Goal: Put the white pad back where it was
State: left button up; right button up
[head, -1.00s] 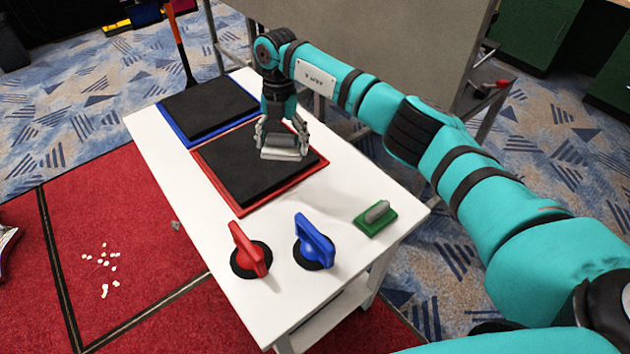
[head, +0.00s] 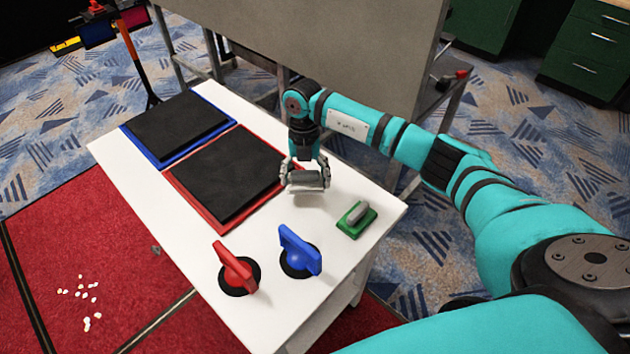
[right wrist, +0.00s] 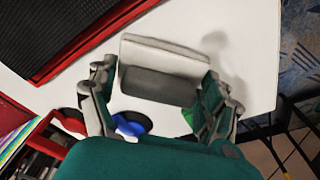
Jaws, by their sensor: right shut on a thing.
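My right gripper (head: 308,172) is shut on the white pad (head: 309,182), a small block with a grey handle. It holds the pad over the white table, right of the red-rimmed tray and left of the green pad (head: 356,221). In the right wrist view the white pad (right wrist: 165,52) shows between the fingers of my right gripper (right wrist: 160,95), with its grey handle nearest the palm. A shadow lies beside it on the table; I cannot tell how large the gap below is. My left gripper is not in view.
The white table (head: 205,291) carries a red-rimmed tray (head: 222,226) and a blue-rimmed tray (head: 160,160), both with black surfaces. A red suction handle (head: 232,268) and a blue one (head: 299,250) stand at the front. White bits (head: 85,290) lie on the red carpet.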

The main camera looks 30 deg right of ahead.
aim_at(315, 188)
jog(key=shift+s+d, duration=0.6)
jog(key=shift+d, duration=0.3)
jog(key=shift+d+f, duration=0.1)
jog(key=shift+f, duration=0.1)
notch_tip(315, 188, down, 3)
jog(key=shift+p, duration=0.6)
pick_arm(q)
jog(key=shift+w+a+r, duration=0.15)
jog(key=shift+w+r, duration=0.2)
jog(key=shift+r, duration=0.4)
pick_arm(e)
jog(key=shift+f, duration=0.2)
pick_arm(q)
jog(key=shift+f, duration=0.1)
pick_arm(e)
jog(key=shift+f, duration=0.1)
jog(key=o, duration=1)
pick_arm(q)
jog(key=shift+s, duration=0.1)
